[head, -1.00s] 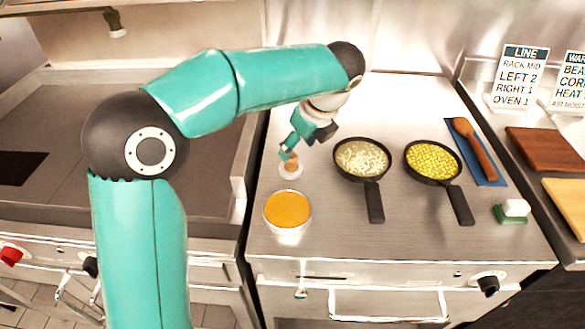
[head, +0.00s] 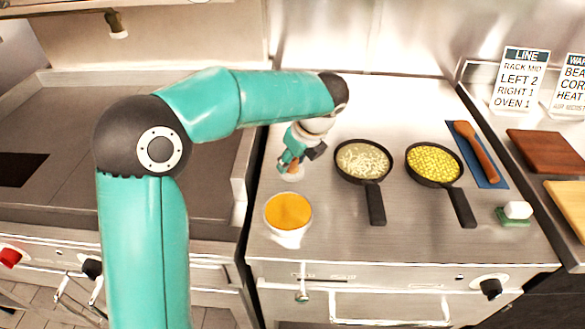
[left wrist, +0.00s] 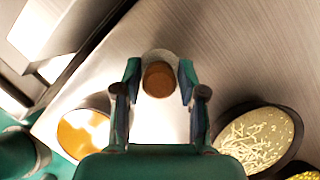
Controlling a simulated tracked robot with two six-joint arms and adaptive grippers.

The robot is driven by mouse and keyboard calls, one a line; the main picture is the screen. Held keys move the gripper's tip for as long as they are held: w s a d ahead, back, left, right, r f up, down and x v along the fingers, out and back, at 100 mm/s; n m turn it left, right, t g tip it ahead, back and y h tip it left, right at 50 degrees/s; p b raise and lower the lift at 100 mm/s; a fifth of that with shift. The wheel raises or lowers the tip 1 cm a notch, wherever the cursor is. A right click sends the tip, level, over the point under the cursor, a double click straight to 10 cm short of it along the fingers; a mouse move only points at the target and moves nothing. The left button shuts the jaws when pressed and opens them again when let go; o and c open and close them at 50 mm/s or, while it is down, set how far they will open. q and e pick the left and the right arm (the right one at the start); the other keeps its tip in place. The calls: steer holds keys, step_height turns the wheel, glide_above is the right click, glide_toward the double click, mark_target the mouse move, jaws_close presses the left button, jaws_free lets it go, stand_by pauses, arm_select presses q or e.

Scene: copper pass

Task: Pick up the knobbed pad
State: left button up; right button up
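The knobbed pad is a small pale round disc (head: 293,176) with a brown upright knob, standing on the steel counter behind the orange-filled bowl. In the left wrist view the brown knob (left wrist: 159,79) shows end-on between the fingers, with the pale disc around it. My left gripper (head: 288,164) is over the pad and hides most of the knob in the head view. In the left wrist view its fingers (left wrist: 159,88) are open, one on each side of the knob, with a gap showing on both sides. My right gripper is not in view.
A bowl of orange food (head: 288,212) stands just in front of the pad. A pan of pale shreds (head: 363,160) and a pan of yellow kernels (head: 434,163) stand to the right. A green-and-white block (head: 515,212) lies farther right. The counter behind the pad is clear.

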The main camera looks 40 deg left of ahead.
arm_select(q)
jaws_close()
steer(key=shift+r, duration=0.1)
steer(key=shift+r, duration=0.4)
step_height(320, 180, up, 19)
steer(key=p, duration=0.4)
steer(key=shift+p, duration=0.35)
